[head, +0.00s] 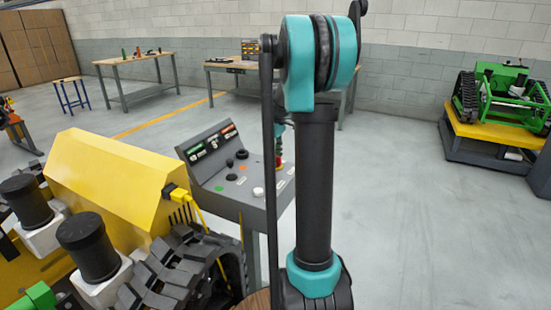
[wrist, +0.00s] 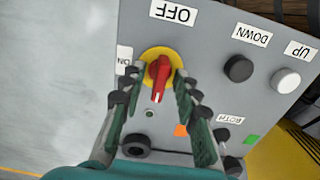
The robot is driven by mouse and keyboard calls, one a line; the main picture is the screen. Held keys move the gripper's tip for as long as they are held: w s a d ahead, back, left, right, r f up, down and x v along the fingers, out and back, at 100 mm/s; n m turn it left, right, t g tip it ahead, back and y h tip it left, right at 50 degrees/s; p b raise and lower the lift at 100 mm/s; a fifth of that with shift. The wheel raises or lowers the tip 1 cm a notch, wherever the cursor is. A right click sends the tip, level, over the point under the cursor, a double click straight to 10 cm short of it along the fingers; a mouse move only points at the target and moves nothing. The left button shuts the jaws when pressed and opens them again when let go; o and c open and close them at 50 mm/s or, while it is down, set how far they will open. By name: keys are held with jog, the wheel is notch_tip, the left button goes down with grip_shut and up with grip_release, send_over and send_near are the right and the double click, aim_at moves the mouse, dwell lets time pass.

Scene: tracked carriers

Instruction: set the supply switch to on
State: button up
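The supply switch (wrist: 160,75) is a red rotary handle on a yellow disc, seen in the wrist view on a grey panel. Its handle lies nearly along the picture's vertical, with a white mark at the lower end. An OFF label (wrist: 172,12) is above it and a small label (wrist: 124,60), apparently ON, is to its left, partly covered by a finger. My gripper (wrist: 160,77) is open, its fingers on either side of the handle; I cannot tell whether they touch it. In the head view, my arm hides most of the gripper at the control console (head: 230,190).
The panel also bears a black DOWN button (wrist: 238,68), a white UP button (wrist: 285,80) and a black round part (wrist: 136,145). A yellow tracked machine (head: 110,180) stands left of the console. The floor to the right (head: 410,200) is clear.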

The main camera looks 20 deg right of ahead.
jog(key=shift+c, duration=0.5)
grip_shut()
jog(key=shift+m, duration=0.4)
jog(key=m, duration=0.3)
jog(key=shift+m, duration=0.4)
jog(key=m, duration=0.4)
jog(key=shift+m, duration=0.3)
jog(key=m, duration=0.4)
jog(key=shift+m, duration=2.2)
